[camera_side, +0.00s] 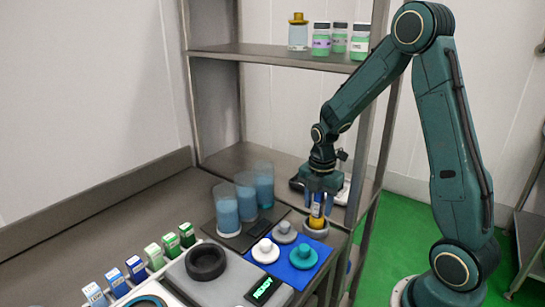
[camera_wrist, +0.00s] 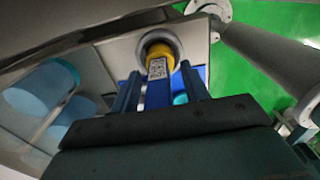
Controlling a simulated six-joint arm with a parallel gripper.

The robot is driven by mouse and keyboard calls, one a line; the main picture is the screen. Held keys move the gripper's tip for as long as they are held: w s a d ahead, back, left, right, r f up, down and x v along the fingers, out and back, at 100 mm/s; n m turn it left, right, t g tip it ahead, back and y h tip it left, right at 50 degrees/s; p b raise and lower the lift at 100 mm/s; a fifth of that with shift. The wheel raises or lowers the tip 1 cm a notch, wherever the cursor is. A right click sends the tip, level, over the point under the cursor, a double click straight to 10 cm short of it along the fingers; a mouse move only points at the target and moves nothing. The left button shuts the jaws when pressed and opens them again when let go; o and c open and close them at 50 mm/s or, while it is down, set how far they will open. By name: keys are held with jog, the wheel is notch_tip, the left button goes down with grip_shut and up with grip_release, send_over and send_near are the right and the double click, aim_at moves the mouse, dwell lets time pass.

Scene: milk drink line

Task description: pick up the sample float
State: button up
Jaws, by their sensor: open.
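The sample float, a slim piece with a yellow part, a pale printed label and a blue part, stands in a round grey holder (camera_side: 316,229) at the right end of the bench. The float (camera_side: 317,216) is partly hidden by my gripper in the side view. In the wrist view the float (camera_wrist: 157,68) lies between the two dark blue fingers, its yellow part within the grey ring of the holder (camera_wrist: 176,43). My gripper (camera_side: 319,203) points down over the float. In the wrist view my gripper (camera_wrist: 160,80) is open, with a finger on each side and gaps visible.
A blue mat (camera_side: 295,275) with grey, white and teal knobbed pieces lies left of the holder. Tall blue-filled beakers (camera_side: 246,195) stand behind on a dark plate. A rack shelf (camera_side: 270,52) with bottles is above; a scale reading READY (camera_side: 262,290) is in front.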

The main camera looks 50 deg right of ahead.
grip_shut()
jog(key=shift+r, duration=5.05)
jog(key=w+a+r+n, duration=0.3)
jog(key=w+a+r, duration=0.1)
jog(key=w+a, duration=0.3)
jog(key=w+a+r+n, duration=0.3)
jog(key=w+a, duration=0.5)
jog(key=w, duration=0.4)
jog(key=shift+a+r, duration=0.2)
jog(key=shift+r, duration=0.4)
